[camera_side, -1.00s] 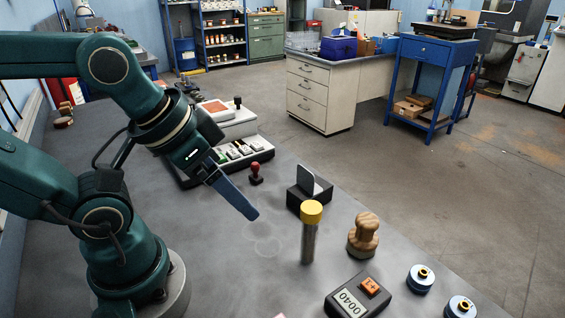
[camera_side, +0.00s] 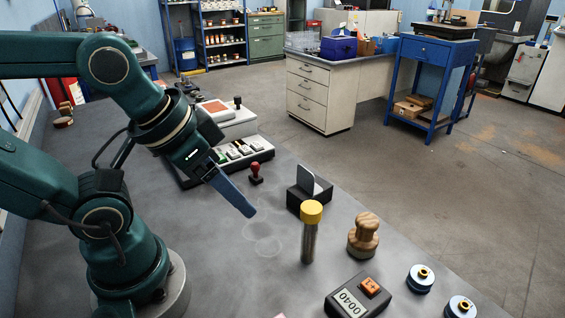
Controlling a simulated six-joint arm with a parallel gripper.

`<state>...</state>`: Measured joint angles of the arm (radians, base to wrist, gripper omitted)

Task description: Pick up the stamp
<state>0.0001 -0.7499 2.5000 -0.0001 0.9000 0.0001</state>
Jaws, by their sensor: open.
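A small stamp with a red knob handle and dark base (camera_side: 256,172) stands upright on the grey bench. A larger turned wooden piece with a knob top (camera_side: 364,236), also like a stamp, stands upright at the right of the bench. A dark-handled piece (camera_side: 238,103) stands near the back of the instrument. My gripper (camera_side: 249,210) is open and empty, with its blue fingers angled down to the right. It is in front of the red-knobbed stamp and apart from it. The fingers overlap in this view, so the gap between them is hidden.
A yellow-capped tube (camera_side: 310,235) stands upright between my gripper and the wooden piece. A black holder with a grey plate (camera_side: 308,195), a timer (camera_side: 357,298) and two blue round pieces (camera_side: 420,278) stand nearby. An instrument with small buttons (camera_side: 235,150) lies behind.

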